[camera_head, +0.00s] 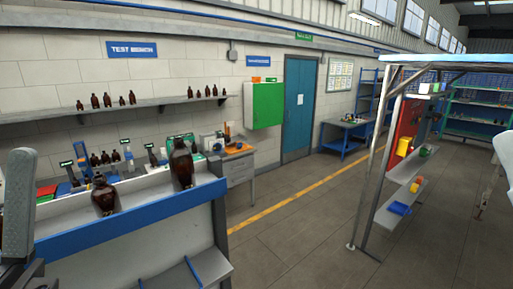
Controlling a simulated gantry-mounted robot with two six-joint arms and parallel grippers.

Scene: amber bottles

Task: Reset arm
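A grey, rounded part of my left arm (17,205) rises at the left edge, with darker parts below it at the lower left corner. Its fingertips cannot be made out, and no object shows held there. A pale shape (503,150) is cut off by the right edge; I cannot tell whether it belongs to my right arm. No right gripper is clearly seen. A large amber bottle (181,165) stands upright on the near blue-edged bench (150,222). A smaller amber bottle (104,196) stands upright to its left, nearer my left arm.
Several small amber bottles stand on the wall shelf (150,103) and behind the bench. A green cabinet (264,105) hangs beside a blue door (299,105). A metal-framed rack (372,165) with shelves stands at right. The floor (290,235) between bench and rack is clear.

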